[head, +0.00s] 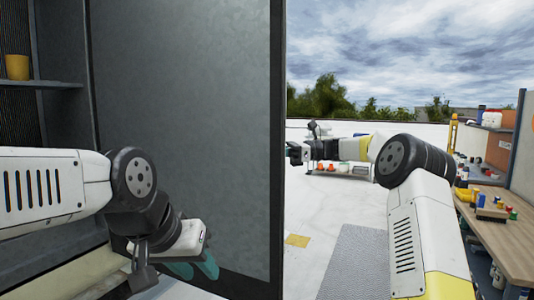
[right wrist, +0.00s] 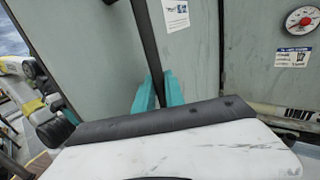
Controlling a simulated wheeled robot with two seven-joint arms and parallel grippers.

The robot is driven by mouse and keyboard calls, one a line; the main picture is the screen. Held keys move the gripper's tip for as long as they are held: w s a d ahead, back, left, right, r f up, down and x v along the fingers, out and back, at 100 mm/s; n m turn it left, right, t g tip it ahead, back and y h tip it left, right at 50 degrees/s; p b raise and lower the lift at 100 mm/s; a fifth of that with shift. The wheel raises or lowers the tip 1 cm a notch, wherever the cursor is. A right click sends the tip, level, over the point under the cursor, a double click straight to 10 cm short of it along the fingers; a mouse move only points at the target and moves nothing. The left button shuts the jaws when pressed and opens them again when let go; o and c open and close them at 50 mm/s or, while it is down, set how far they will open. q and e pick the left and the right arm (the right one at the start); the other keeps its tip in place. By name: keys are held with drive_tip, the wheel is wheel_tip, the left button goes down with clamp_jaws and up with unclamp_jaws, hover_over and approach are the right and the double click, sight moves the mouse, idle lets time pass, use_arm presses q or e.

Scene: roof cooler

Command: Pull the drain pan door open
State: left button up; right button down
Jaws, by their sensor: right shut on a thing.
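The drain pan door (head: 185,110) seems to be the large grey panel with a dark edge that fills the middle left of the head view. I cannot tell how far it stands open. In the right wrist view, my right gripper (right wrist: 157,92) has its teal fingers on either side of a dark upright bar (right wrist: 147,45), shut on it. The bar looks like the panel's edge. In the head view the right fingers are hidden behind the panel's edge. My left gripper (head: 195,266) is low in front of the panel, its teal fingers apart and empty.
A shelf (head: 45,84) with a yellow cup (head: 17,67) is at the far left. A workbench (head: 510,212) with several small items stands at the right. A gauge (right wrist: 300,19) and a paper notice (right wrist: 175,15) show in the right wrist view. The pale roof floor (head: 310,215) has clear room.

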drive_tip(key=shift+a, duration=0.1)
drive_tip(key=c, duration=1.4)
unclamp_jaws()
drive_tip(key=w+d, duration=0.1)
drive_tip(key=d, duration=0.6)
drive_tip(key=shift+w+d, duration=0.25)
drive_tip(key=shift+d, duration=0.05)
